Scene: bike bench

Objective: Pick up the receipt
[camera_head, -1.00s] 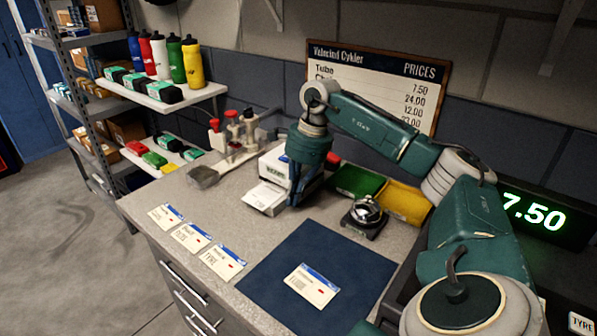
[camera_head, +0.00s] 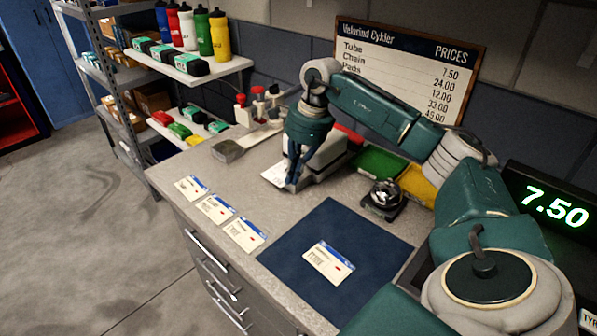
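A white paper slip, which looks like the receipt (camera_head: 273,174), shows at the front of the white receipt printer (camera_head: 326,152) on the bench. My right gripper (camera_head: 292,183) points down in front of the printer, right beside the slip, and hides part of both. Its dark fingers overlap in this view, so I cannot tell whether they are open or shut, or touching the slip. My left gripper is not in view.
A dark blue mat (camera_head: 310,285) holds a white card (camera_head: 328,263). Several cards lie along the bench's front edge. A round black device (camera_head: 384,198) and green and yellow trays (camera_head: 416,184) sit right of the printer. A price display (camera_head: 552,208) stands far right.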

